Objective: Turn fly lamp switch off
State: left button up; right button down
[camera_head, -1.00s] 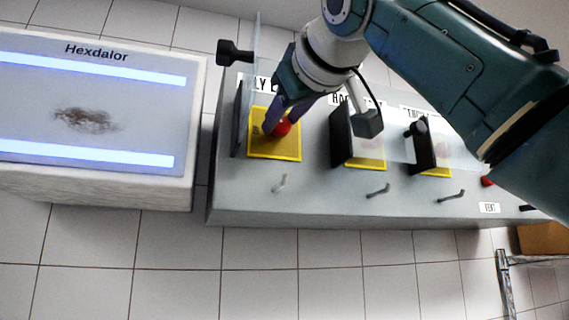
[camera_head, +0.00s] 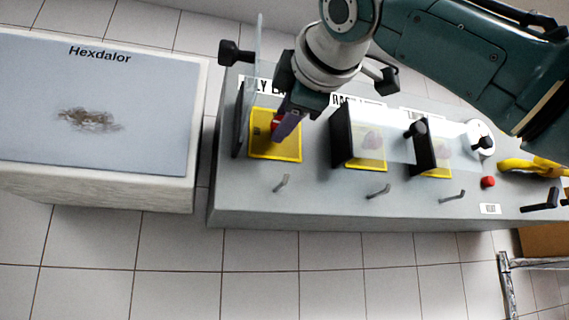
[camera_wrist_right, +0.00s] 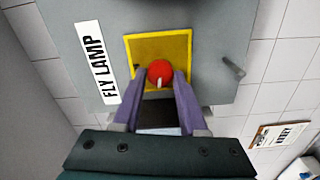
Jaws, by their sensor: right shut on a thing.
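The fly lamp switch has a red round knob (camera_wrist_right: 160,72) with a white mark, on a yellow-edged plate (camera_head: 262,151). The FLY LAMP label (camera_wrist_right: 96,62) is beside it in the right wrist view. My right gripper (camera_head: 284,126) is shut on the knob, a finger on either side. In the head view the fingers hide much of the knob. The clear cover (camera_head: 258,50) over this switch stands open. The fly lamp, marked Hexdalor (camera_head: 140,90), has a grey face with a brown smudge and no lit strips. My left gripper is not in view.
Two more switches on the grey panel (camera_head: 235,205) have clear covers lowered over them, with black blocks (camera_head: 341,136) beside them. Small levers (camera_head: 378,191) line the panel's front. A red button (camera_head: 488,182) and a yellow object (camera_head: 530,167) are at the right.

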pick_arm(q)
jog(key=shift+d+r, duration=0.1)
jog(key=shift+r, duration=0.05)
pick_arm(e)
jog(key=shift+n, duration=1)
jog(key=shift+a, duration=0.1)
jog(key=shift+c, duration=2.3)
grip_release()
